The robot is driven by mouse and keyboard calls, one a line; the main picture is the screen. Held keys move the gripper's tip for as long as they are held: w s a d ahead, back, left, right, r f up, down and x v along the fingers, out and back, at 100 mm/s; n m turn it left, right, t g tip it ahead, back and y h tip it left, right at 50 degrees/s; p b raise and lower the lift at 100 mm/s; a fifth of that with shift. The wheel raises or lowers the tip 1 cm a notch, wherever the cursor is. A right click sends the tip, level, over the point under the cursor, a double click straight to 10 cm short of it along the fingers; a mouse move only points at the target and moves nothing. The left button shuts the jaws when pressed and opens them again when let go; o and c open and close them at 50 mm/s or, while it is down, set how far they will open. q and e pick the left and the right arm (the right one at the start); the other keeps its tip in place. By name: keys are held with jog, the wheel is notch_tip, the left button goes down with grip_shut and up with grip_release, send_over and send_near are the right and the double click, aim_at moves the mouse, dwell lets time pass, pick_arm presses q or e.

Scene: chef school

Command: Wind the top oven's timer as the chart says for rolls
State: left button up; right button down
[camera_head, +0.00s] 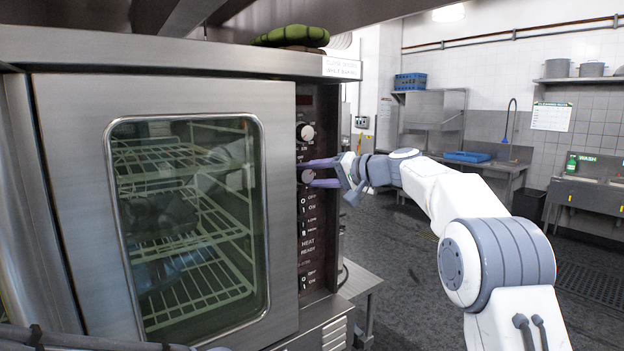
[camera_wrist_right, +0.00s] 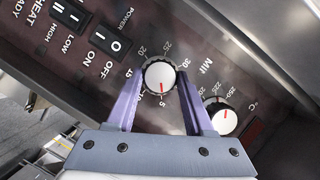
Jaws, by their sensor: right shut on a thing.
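The timer knob (camera_wrist_right: 160,76) is white-faced with a red pointer and a MIN scale, on the dark control panel (camera_head: 312,225) of the oven (camera_head: 188,55). In the right wrist view the pointer points down the picture, near the 5. My right gripper (camera_head: 309,174) has its purple fingers on both sides of this knob and is shut on it. A second white knob with a °C scale, the temperature knob (camera_wrist_right: 223,118), sits beside it. A wall chart (camera_head: 552,116) hangs at the back right; its text is too small to read. My left gripper does not show.
Below the timer are several rocker switches (camera_wrist_right: 115,46). A metal shelf overhangs the oven top. A sink and counter stand at the back right, with open floor (camera_head: 400,255) between.

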jog(key=shift+d, duration=0.1)
dwell(0.4)
jog(key=shift+c, duration=1.4)
grip_release()
jog(key=shift+s+d+b, duration=0.15)
jog(key=shift+d+b, duration=0.1)
jog(key=shift+b, duration=0.05)
jog(key=b+v, duration=0.4)
jog(key=v, duration=0.6)
jog(key=shift+f, duration=0.15)
